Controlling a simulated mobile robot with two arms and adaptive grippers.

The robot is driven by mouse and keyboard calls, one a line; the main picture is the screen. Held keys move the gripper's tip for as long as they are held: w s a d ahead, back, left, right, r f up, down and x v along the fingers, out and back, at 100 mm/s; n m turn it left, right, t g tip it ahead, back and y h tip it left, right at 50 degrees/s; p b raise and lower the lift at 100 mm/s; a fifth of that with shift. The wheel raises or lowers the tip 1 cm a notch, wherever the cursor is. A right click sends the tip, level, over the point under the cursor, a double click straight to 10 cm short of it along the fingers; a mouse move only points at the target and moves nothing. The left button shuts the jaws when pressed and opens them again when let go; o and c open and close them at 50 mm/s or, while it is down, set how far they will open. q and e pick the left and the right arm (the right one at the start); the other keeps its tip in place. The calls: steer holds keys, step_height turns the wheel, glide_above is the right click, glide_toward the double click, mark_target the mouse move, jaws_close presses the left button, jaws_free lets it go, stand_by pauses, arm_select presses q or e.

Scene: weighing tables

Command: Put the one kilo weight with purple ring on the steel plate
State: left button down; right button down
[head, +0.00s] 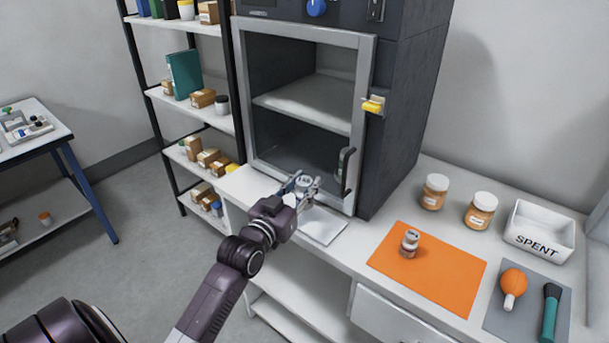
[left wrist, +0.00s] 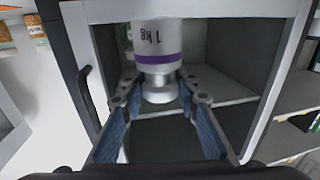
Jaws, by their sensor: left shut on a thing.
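The one kilo weight (left wrist: 158,55) shows in the left wrist view as a silver cylinder marked "1 kg" with a purple ring. My left gripper (left wrist: 160,88) is shut on its narrower knob end. In the head view my left gripper (head: 303,190) holds the weight (head: 304,183) in front of the open-fronted cabinet, near the pale steel plate (head: 322,227) on the worktop. My fingers partly hide the weight there. The height of the weight over the plate is hard to tell. My right gripper is not in view.
A grey cabinet (head: 412,120) with a handle stands behind the plate. An orange mat (head: 440,275) bears a small labelled item (head: 410,242). Two jars (head: 434,192), a white SPENT tray (head: 540,232), and a grey mat with a blower (head: 513,285) and a brush (head: 550,310) are at right.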

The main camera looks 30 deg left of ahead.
mark_target(300, 199)
arm_select(q)
steer(key=shift+f, duration=1.4)
steer(key=c, duration=1.9)
jaws_free()
steer(key=shift+f, duration=0.4)
steer(key=o, duration=0.4)
steer(key=shift+r, duration=0.1)
